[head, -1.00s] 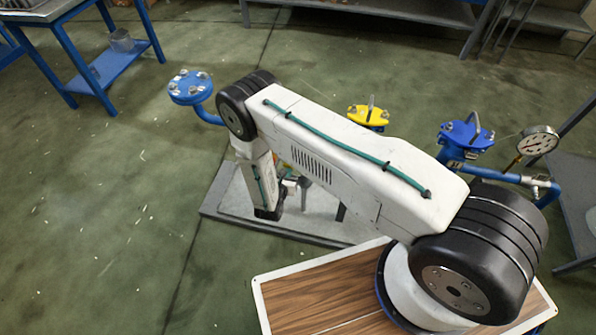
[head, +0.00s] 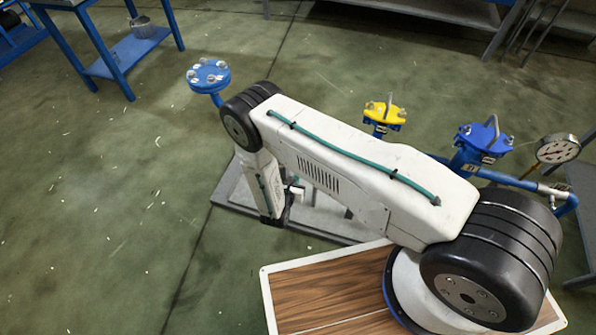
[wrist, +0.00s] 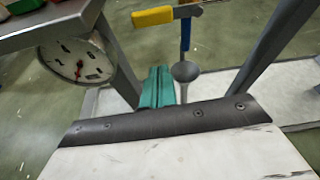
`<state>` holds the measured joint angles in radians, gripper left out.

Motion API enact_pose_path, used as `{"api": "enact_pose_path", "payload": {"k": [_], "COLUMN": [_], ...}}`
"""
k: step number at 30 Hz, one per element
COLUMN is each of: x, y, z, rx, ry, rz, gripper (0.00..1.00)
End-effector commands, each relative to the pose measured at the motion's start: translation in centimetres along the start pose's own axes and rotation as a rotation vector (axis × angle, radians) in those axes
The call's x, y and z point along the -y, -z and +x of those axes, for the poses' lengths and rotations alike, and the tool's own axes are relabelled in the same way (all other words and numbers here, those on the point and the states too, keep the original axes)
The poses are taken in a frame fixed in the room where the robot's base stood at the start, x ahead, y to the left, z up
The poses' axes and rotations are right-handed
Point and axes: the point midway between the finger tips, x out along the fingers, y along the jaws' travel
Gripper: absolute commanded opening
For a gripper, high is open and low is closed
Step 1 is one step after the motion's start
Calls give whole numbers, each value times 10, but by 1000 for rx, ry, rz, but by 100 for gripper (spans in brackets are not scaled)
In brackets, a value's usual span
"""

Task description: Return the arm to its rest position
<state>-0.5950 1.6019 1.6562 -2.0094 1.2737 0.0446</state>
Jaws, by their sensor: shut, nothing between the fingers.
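My arm shows in the head view, with its white upper link (head: 345,170) running up and left from the black shoulder joint to the black elbow. From the elbow, the white forearm (head: 265,180) hangs down in front of a grey metal stand. The arm is folded, with its lower end over the stand's left part. My gripper cannot be made out in the head view; the forearm and upper link cover that area. In the wrist view, a white surface with a dark band fills the bottom, probably part of my arm.
Pipework with a blue flange (head: 209,75), a yellow flanged fitting (head: 384,115), a blue fitting (head: 484,140) and a pressure gauge (head: 557,149) stands close around the arm. In the wrist view, a gauge (wrist: 76,60) and yellow-handled lever (wrist: 154,16) are near. Floor at left is clear.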

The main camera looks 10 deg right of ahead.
Motion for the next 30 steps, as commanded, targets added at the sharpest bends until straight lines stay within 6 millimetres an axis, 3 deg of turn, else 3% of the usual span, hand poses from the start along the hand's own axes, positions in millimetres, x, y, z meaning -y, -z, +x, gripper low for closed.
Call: {"api": "enact_pose_path", "payload": {"k": [3, 9, 21, 23, 26, 30], "x": [-1, 0, 4, 12, 40, 71], "y": [0, 1, 1, 1, 2, -34], "z": [-25, -49, -55, -55, -60, -75], "rx": [0, -1, -1, -1, -3, 11], "ry": [-4, -2, 13, 43, 132, 313], "rz": [-3, -2, -3, -2, -6, 58], "gripper": [0, 0, 0, 0, 0, 0]}}
